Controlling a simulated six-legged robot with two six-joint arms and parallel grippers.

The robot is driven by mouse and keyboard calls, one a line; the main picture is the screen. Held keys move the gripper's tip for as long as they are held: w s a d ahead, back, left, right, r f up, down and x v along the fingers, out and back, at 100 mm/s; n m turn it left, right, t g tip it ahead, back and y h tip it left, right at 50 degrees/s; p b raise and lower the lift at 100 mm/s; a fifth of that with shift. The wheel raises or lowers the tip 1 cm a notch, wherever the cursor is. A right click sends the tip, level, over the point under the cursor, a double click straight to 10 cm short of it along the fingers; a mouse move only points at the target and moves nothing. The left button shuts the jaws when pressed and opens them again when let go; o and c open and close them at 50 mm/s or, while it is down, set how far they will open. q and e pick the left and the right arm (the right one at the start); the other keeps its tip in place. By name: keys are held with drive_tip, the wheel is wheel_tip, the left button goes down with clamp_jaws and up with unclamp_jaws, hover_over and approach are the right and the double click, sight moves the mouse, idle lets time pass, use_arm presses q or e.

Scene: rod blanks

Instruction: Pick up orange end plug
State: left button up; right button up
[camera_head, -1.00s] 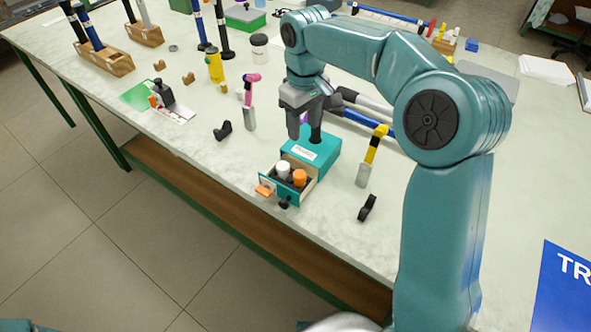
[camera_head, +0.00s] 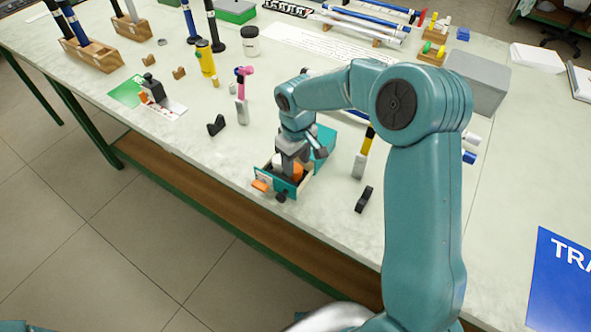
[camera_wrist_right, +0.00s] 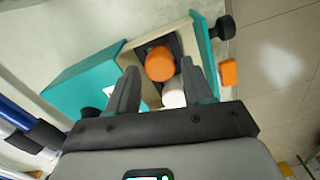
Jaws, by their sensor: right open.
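The orange end plug (camera_wrist_right: 159,62) stands in the open drawer of a small teal box (camera_wrist_right: 82,82); it also shows partly in the head view (camera_head: 298,171). A white plug (camera_wrist_right: 173,94) stands beside it in the drawer. My right gripper (camera_head: 290,166) is over the drawer, pointing down. In the right wrist view its two fingers (camera_wrist_right: 158,72) are apart, one on each side of the orange plug in the picture, with nothing held. I cannot tell whether they reach down to its height. My left gripper is not in view.
An orange tag (camera_head: 261,185) and a dark knob (camera_head: 281,197) are at the drawer front. A black clip (camera_head: 364,199) and a yellow-black tool (camera_head: 363,153) stand to the right. Another black clip (camera_head: 216,125) and a pink-topped tool (camera_head: 242,95) are to the left.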

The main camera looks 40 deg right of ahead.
drive_tip(key=shift+f, duration=0.7)
drive_tip(key=shift+s, duration=0.15)
drive_tip(key=c, duration=0.8)
drive_tip(key=shift+r, duration=0.15)
